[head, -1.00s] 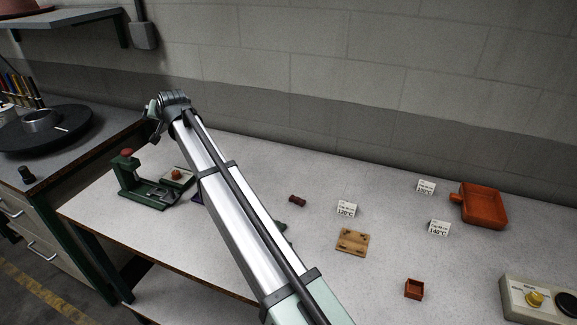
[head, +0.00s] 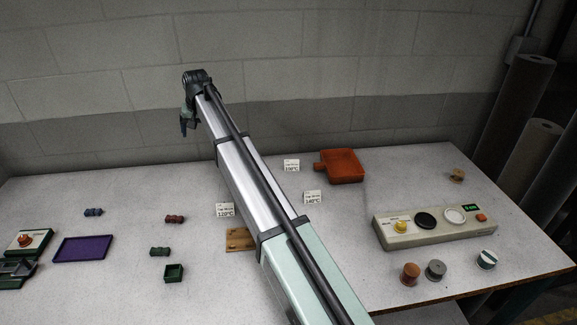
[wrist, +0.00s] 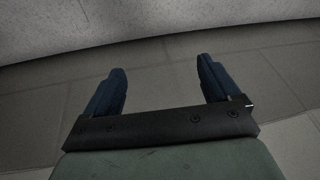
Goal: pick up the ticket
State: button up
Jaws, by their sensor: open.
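Three small white cards with printed temperatures stand on the bench: one marked 120°C (head: 225,210), one marked 140°C (head: 312,197) and a farther one (head: 291,165). I cannot tell which of them, if any, is the ticket. My gripper (head: 187,125) is high over the back of the bench near the wall, left of the cards and apart from them. In the wrist view my gripper (wrist: 161,68) is open with nothing between its two dark blue fingers. No card shows in the wrist view.
A wooden plate (head: 238,240) is partly hidden by my arm. A control panel (head: 432,226) and several spools lie right; a purple tray (head: 85,249) and green press (head: 25,250) left.

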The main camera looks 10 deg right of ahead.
jog(key=w+d+m+g+h, duration=0.1)
jog(key=d+g, duration=0.1)
jog(key=d, duration=1.4)
jog(key=m+g+h, duration=0.1)
jog(key=m+g, duration=0.1)
send_over(291, 161)
jog(key=w, duration=0.1)
notch_tip(291, 161, down, 10)
jog(key=shift+w+r, duration=0.1)
jog(key=shift+r, duration=0.15)
jog(key=shift+s+d+f, duration=0.1)
jog(key=shift+s+f, duration=0.1)
jog(key=shift+f, duration=1.1)
jog(key=shift+s+d+f, duration=0.1)
jog(key=shift+s+f, duration=0.1)
jog(key=shift+f, duration=1.05)
jog(key=c, duration=1.1)
jog(key=shift+r, duration=0.1)
